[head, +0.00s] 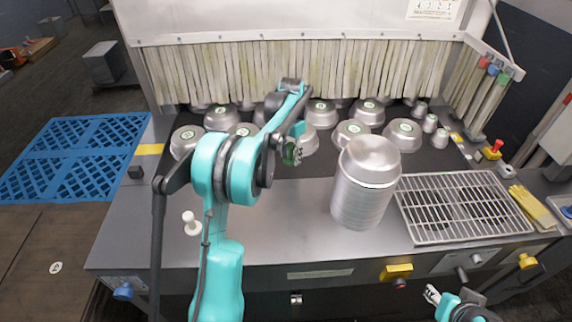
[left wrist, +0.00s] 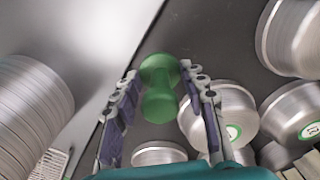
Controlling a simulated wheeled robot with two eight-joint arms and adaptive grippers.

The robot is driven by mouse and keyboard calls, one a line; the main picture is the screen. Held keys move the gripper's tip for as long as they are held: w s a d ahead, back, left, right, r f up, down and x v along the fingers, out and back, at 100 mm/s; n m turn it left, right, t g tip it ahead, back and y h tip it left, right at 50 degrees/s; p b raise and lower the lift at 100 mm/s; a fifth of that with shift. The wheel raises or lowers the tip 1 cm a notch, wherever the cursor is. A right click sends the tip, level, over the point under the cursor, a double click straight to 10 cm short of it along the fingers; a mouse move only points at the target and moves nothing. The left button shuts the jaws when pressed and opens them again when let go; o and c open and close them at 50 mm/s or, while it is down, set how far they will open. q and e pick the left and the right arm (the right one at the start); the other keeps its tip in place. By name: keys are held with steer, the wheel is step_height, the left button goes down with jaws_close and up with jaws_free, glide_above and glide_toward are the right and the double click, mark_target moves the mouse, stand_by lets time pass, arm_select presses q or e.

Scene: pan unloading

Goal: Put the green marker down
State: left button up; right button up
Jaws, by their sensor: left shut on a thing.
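The green marker (left wrist: 161,88) is a dumbbell-shaped piece between the two fingers of my left gripper (left wrist: 160,105) in the left wrist view. The fingers are shut on it. In the head view my left gripper (head: 296,153) hangs above the front edge of the dark belt, and the green marker (head: 288,154) shows only partly beside its fingers. Whether the marker touches the surface below cannot be told. My right gripper (head: 433,294) is at the bottom right of the head view, in front of the table; its opening is unclear.
Several silver pans (head: 404,134) with green-ringed labels stand on the dark belt. A tall stack of pans (head: 362,205) stands right of my left gripper, beside a wire rack (head: 465,207). A white marker (head: 191,222) stands on the left of the steel table (head: 270,230); its middle is clear.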

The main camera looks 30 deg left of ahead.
arm_select(q)
steer(key=b, duration=0.1)
glide_above(278, 171)
step_height(278, 171, down, 3)
steer(key=shift+w+f, duration=0.1)
step_height(278, 171, down, 4)
steer(key=shift+a+b, duration=0.15)
steer(key=shift+b, duration=0.6)
steer(key=o, duration=1.4)
steer(key=shift+f, duration=0.1)
steer(key=shift+o, duration=0.2)
